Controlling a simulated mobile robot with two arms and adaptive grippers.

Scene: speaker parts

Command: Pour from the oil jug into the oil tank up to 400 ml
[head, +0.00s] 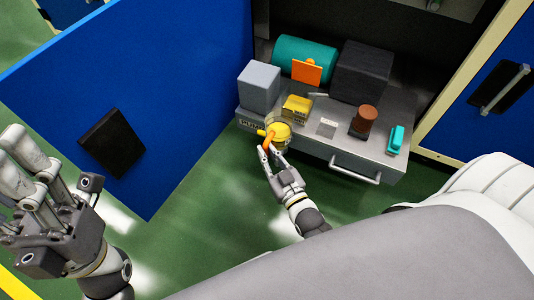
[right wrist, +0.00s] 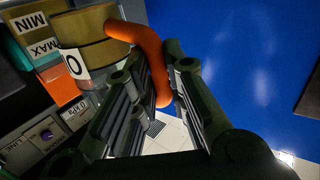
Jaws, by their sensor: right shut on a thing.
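The oil jug (head: 281,133) has a yellow top, a yellow spout and an orange handle, and is at the front left of the grey unit. My right gripper (head: 266,149) is shut on its orange handle; in the right wrist view the handle (right wrist: 152,62) runs between the fingers (right wrist: 166,95). The jug's yellow body (right wrist: 88,25) carries a white label reading 0. The oil tank appears to be the yellow box (head: 296,108) just behind the jug; MIN and MAX labels show in the right wrist view. The oil level is not readable. My left gripper (head: 14,160) is empty, fingers apart.
On the grey unit (head: 335,152) stand a grey block (head: 259,86), a teal cylinder (head: 304,58), an orange plate (head: 306,72), a dark block (head: 361,71), a brown cylinder (head: 364,121) and a small teal part (head: 396,139). A blue door (head: 160,80) stands open at left.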

